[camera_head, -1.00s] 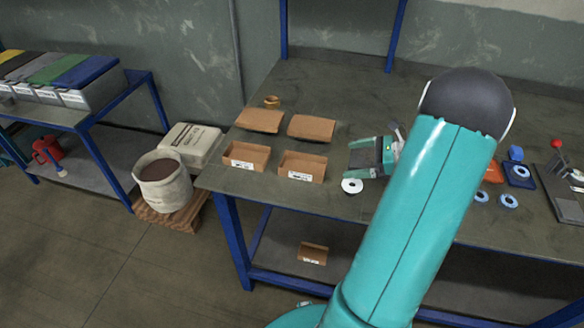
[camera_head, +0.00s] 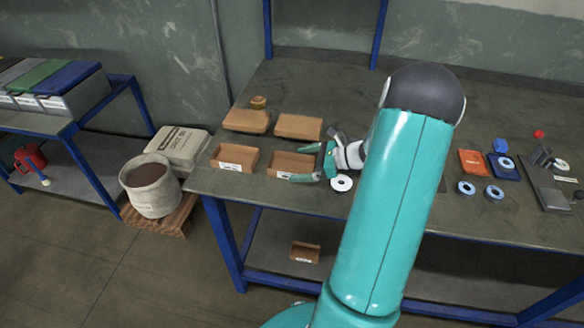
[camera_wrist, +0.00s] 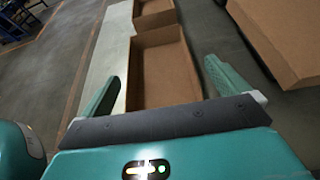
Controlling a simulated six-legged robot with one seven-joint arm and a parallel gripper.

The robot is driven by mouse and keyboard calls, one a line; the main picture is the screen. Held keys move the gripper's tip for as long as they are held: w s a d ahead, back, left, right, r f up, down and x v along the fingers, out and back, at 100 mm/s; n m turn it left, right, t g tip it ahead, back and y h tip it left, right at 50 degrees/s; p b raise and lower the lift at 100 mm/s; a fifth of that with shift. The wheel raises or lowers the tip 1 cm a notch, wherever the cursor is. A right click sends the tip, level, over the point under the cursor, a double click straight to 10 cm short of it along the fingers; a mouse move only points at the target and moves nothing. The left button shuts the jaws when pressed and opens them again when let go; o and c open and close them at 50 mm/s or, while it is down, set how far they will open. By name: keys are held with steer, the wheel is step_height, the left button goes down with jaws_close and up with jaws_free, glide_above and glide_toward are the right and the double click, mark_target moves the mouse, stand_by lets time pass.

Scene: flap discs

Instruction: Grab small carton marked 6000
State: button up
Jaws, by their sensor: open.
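Two small open brown cartons with white labels stand side by side near the front edge of the workbench, a left one (camera_head: 234,158) and a right one (camera_head: 283,159). The label print is too small to read, so I cannot tell which is marked 6000. My gripper (camera_head: 298,164) is open at the right end of the right carton. In the wrist view that open carton (camera_wrist: 168,75) lies ahead between the spread fingers (camera_wrist: 161,76), which hold nothing. The other carton (camera_wrist: 155,14) shows beyond it. I cannot tell whether a finger touches the cardboard.
Two larger brown boxes (camera_head: 246,120) (camera_head: 298,127) lie behind the small cartons. A white disc (camera_head: 341,183) lies beside my gripper. Another labelled carton (camera_head: 305,252) is on the lower shelf. Blue discs (camera_head: 466,188) and an orange packet (camera_head: 472,162) lie right of my arm.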

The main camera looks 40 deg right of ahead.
steer(key=shift+w+a+f, duration=0.2)
steer(key=shift+w+a, duration=0.1)
steer(key=shift+w, duration=0.05)
steer(key=c, duration=1.1)
steer(key=shift+o, duration=0.2)
steer(key=shift+r, duration=0.1)
